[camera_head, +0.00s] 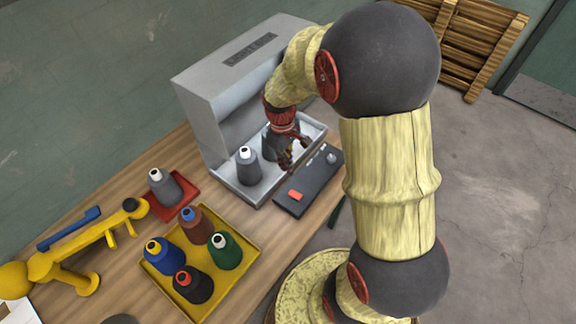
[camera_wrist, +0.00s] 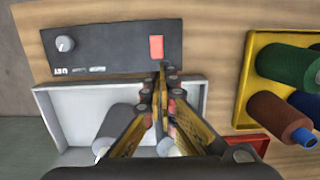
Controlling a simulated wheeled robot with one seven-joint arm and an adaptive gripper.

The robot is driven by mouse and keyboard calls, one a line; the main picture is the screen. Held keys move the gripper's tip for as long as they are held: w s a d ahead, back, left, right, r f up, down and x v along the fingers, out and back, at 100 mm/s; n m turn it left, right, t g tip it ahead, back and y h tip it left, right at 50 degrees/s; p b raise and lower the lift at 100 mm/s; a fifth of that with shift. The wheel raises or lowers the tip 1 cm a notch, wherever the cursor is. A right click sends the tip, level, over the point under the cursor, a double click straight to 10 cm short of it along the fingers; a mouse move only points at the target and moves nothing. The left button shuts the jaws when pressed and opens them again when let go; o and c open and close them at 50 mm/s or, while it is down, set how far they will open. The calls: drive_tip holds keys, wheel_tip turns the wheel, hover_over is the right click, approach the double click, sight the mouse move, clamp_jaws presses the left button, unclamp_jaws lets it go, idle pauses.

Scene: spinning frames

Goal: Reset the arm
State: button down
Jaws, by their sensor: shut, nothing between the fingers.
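My arm reaches over the table from the right in the head view. My gripper (camera_head: 292,160) is shut and empty, pointing down at the front edge of the grey box. In the wrist view the gripper's fingertips (camera_wrist: 166,70) meet beside the red button (camera_wrist: 156,48) of the dark control panel (camera_wrist: 110,46). I cannot tell whether they touch the panel. The panel (camera_head: 318,184) lies in front of the box in the head view. Two grey yarn cones stand in the box's white tray (camera_head: 228,181); the gripper partly hides one.
The grey box (camera_head: 205,105) has a tall back and side wall close to my gripper. A red tray (camera_head: 158,207) holds a grey cone (camera_head: 170,187). A yellow tray (camera_head: 205,311) holds several coloured cones. A yellow tool (camera_head: 75,258) lies at left on the wooden table (camera_head: 120,280).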

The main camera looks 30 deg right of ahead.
idle(0.3)
drive_tip(key=s+a+r+m+t+b, duration=0.1)
drive_tip(key=s+a+r, duration=0.4)
drive_tip(key=r, duration=0.5)
drive_tip(key=s+a+r+m+t+b, duration=0.1)
drive_tip(key=s+a+r+m+t, duration=0.2)
drive_tip(key=s+r, duration=0.6)
drive_tip(key=a+r+t, duration=0.2)
drive_tip(key=shift+s+a+t+b, duration=0.2)
drive_tip(key=shift+t+b, duration=0.2)
drive_tip(key=shift+f, duration=0.1)
